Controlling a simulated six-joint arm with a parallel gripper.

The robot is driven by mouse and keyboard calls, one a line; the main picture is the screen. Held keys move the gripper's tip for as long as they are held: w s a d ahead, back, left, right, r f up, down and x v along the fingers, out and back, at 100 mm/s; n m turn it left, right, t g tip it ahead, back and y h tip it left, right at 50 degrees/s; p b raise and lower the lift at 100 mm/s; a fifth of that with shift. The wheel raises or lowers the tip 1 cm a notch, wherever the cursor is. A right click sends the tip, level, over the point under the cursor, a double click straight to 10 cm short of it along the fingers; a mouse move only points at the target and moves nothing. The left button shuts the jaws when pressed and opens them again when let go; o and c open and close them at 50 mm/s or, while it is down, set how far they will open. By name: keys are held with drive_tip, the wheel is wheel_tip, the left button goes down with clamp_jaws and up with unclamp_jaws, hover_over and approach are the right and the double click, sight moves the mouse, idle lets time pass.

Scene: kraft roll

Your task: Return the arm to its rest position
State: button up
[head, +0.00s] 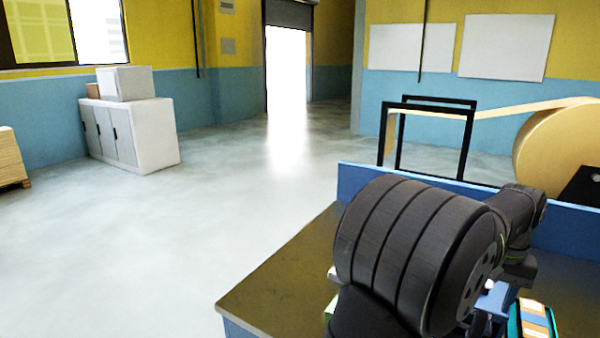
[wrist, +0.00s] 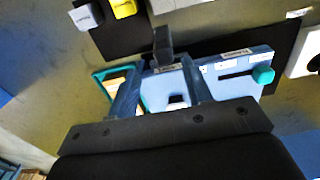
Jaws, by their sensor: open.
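My gripper (wrist: 158,68) is open in the wrist view, with its two fingers apart and no object clearly held between them. Beyond the fingers lies a light blue fixture (wrist: 235,68) with a dark slot and a teal knob (wrist: 263,75). A teal-edged piece (wrist: 105,80) shows beside the left finger. The gap between fingers and fixture is hard to judge. In the head view my dark arm is folded low over the bench at the right and hides most of the bench top; the fingers cannot be made out there.
The brown bench (head: 275,285) has a raised blue back edge (head: 350,180). Behind it stand a black frame (head: 465,145) and a kraft roll (head: 550,150) with its strip drawn leftward. White (wrist: 86,15) and yellow (wrist: 123,8) labelled blocks lie beyond the gripper. Floor at left is open.

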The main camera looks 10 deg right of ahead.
sight(480, 324)
wheel_tip(480, 324, down, 8)
drive_tip(key=shift+w+f, duration=0.1)
idle(0.4)
